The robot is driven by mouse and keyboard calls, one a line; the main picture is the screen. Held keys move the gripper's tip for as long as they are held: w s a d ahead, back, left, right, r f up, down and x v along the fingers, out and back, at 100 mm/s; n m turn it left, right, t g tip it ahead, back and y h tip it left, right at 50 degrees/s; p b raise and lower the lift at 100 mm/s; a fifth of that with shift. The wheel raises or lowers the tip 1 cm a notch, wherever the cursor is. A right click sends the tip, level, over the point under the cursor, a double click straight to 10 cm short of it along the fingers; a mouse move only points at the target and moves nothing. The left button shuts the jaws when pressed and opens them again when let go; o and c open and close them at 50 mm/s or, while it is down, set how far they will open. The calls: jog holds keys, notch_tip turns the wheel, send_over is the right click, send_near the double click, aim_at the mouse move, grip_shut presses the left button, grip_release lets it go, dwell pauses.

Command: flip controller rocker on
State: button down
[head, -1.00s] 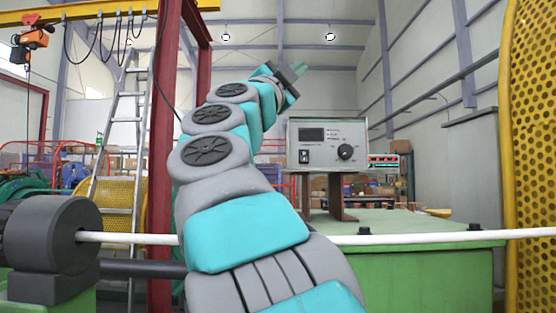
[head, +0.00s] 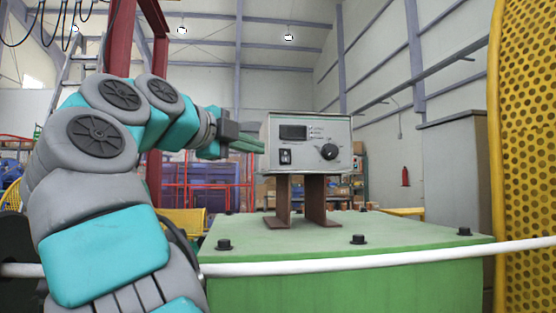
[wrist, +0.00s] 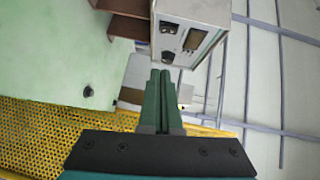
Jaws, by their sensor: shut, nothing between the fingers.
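The controller (head: 308,144) is a pale grey box with a dark display, a round black knob (head: 329,152) at the lower right and a small black rocker (head: 285,157) at the lower left of its front. Which way the rocker is tipped is too small to tell. My gripper (head: 262,147) is shut and empty, its green fingertips near the left edge of the controller in the head view.
The controller stands on brown brackets (head: 318,200) on a green machine housing (head: 390,226) with black bolts. A white rod (head: 390,258) crosses in front. A yellow perforated guard (head: 525,140) stands at the right. Open air lies before the controller's front.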

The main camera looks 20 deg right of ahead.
send_near(295, 163)
jog(key=d, duration=0.3)
jog(key=shift+w+d+f+p, duration=0.1)
jog(key=shift+w+p, duration=0.3)
jog(key=shift+w, duration=0.1)
jog(key=shift+w+d+f+p, duration=0.1)
jog(key=shift+w+p, duration=0.25)
jog(key=shift+w, duration=0.2)
jog(key=shift+s+d+r+m+h, duration=0.4)
jog(key=shift+m+h, duration=0.1)
jog(key=shift+m, duration=0.2)
jog(key=shift+w, duration=0.1)
